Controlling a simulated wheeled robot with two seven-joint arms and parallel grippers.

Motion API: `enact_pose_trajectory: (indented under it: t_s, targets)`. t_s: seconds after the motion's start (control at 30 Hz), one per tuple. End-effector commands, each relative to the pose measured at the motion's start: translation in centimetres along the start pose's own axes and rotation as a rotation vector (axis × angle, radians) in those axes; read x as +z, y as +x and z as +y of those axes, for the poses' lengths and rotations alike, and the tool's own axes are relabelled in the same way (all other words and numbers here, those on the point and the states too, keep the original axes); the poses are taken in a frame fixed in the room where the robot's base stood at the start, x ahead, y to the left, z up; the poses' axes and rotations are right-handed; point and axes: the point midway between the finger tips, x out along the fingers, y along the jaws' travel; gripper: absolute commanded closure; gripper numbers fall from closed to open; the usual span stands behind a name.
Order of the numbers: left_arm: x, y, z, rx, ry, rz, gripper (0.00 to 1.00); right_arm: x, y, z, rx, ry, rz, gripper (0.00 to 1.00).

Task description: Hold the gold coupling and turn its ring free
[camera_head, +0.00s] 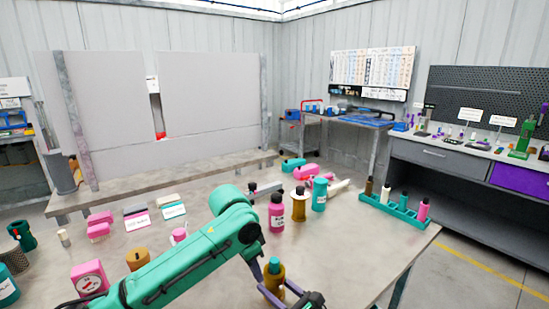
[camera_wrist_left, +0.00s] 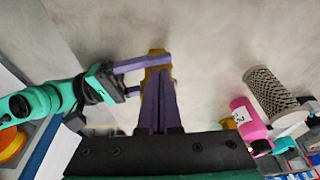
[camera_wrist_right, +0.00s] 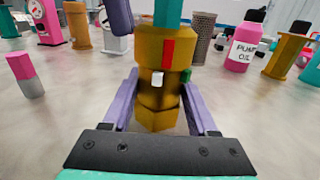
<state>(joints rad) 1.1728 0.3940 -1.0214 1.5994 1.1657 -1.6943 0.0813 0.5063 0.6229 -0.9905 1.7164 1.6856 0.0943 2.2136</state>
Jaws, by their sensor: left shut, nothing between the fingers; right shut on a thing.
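The gold coupling (camera_head: 273,283) stands upright near the front of the table, with a teal rod (camera_head: 274,265) rising from its top. In the right wrist view the coupling (camera_wrist_right: 162,95) has a wider upper part with red, white and green marks. My right gripper (camera_wrist_right: 158,88) is shut on its body, one finger on each side. My left gripper (camera_wrist_left: 157,76) is shut and empty, its fingertips pressed together beside the coupling's upper part (camera_wrist_left: 156,58) in the left wrist view. A left finger also shows at the top of the right wrist view. Whether it touches the coupling is unclear.
A pink bottle (camera_head: 277,212), a gold bottle (camera_head: 299,205) and a teal bottle (camera_head: 319,194) stand behind the coupling. A teal rack (camera_head: 400,212) is at the right. A pink gauge (camera_head: 89,278) and a gold part (camera_head: 138,258) stand left. Table right of the coupling is clear.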

Motion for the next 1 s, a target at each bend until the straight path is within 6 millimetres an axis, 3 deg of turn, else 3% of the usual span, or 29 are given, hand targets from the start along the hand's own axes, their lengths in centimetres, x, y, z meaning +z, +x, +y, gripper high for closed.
enact_pose_trajectory:
  t_s: [0.43,1.0]
  targets:
    - [-1.4,-5.4,0.0,0.001,0.0,0.0,1.0,-0.1,0.0,0.0,-0.001,0.002,0.002,1.0]
    - [-1.5,-6.4,1.1,0.001,-0.002,-0.003,1.0,-0.1,-0.1,-0.1,-0.003,0.001,0.002,1.0]
